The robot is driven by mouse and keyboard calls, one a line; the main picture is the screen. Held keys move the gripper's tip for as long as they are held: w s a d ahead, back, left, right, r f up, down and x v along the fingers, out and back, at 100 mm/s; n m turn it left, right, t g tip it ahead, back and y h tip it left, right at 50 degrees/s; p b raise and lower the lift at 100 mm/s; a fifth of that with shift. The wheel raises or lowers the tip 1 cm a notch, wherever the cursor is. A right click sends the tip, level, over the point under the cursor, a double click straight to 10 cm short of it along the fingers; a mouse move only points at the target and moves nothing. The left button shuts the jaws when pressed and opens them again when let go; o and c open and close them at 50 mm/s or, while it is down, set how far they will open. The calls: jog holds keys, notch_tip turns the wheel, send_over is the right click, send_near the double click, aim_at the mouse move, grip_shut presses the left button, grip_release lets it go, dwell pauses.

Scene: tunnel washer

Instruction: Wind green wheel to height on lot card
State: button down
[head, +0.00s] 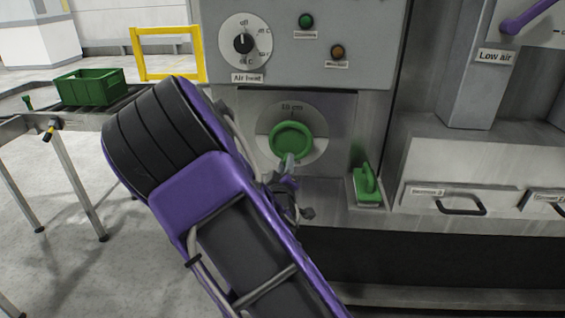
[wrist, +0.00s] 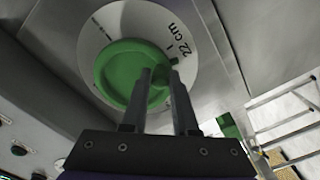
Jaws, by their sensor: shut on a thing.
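The green wheel (head: 291,139) sits on a pale round scale plate on the grey machine front. The scale plate (head: 316,152) carries a mark reading "10 cm" at its top in the head view. In the wrist view the green wheel (wrist: 118,70) shows close up, with "22 cm" printed on the plate near my fingertips. My gripper (wrist: 161,72) is shut on the green wheel at its rim side; the exact hold between the fingers is partly hidden. In the head view my gripper (head: 287,172) reaches the wheel's lower edge. I cannot make out a lot card.
An air heat dial (head: 243,42) is above the wheel. A green crate (head: 90,87) sits on a roller table at left, before a yellow frame (head: 168,31).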

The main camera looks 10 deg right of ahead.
jog(key=shift+s+d+n, duration=0.15)
jog(key=shift+d+n, duration=0.35)
jog(key=shift+d, duration=0.1)
jog(key=c, duration=0.7)
grip_release()
jog(key=shift+a, duration=0.2)
